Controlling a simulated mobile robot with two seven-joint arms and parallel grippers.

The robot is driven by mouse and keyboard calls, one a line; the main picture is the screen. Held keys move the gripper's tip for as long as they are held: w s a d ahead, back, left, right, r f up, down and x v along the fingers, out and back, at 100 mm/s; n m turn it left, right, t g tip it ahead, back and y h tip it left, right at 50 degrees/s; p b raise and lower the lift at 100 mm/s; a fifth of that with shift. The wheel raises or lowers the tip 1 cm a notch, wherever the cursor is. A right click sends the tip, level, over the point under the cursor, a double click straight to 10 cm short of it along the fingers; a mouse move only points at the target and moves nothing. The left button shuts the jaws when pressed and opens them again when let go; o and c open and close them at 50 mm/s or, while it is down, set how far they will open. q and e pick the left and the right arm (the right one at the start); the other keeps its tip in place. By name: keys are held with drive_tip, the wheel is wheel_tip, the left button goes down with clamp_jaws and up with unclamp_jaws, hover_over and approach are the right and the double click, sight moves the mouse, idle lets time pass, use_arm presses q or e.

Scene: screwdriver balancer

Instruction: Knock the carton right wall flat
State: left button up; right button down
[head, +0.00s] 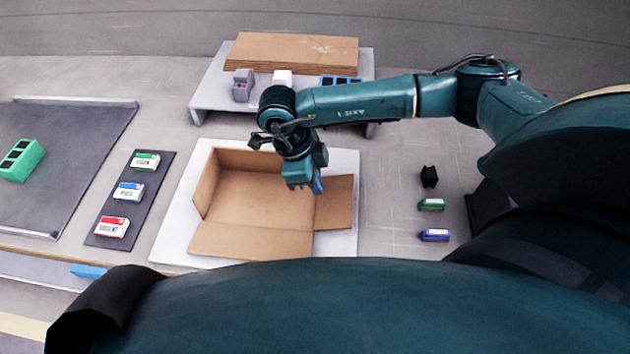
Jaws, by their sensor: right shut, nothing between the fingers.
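The open brown carton (262,195) sits on a white board in the middle of the head view. Its left wall (207,183) and back wall (240,158) stand up. Its front wall (245,241) is folded outward and lies flat. The carton right wall (337,208) is folded outward to the right and looks flat or nearly flat; its back part is partly hidden by my gripper. My right gripper (305,187) is shut and empty, pointing down over the back end of the right wall's crease. I cannot tell whether it touches the cardboard. My left gripper is out of view.
Behind the carton, a raised white stand (211,85) holds flat cardboard (290,50) and small items. A dark mat (152,193) with several small boxes lies left, beside a grey tray (75,150) with a green block (20,160). Small objects (431,205) lie right.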

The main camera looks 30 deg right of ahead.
wheel_tip(320, 180, up, 6)
drive_tip(key=p, duration=0.3)
drive_tip(key=shift+r+p, duration=0.25)
drive_tip(key=shift+p, duration=0.1)
idle(0.5)
drive_tip(key=shift+s+f, duration=0.1)
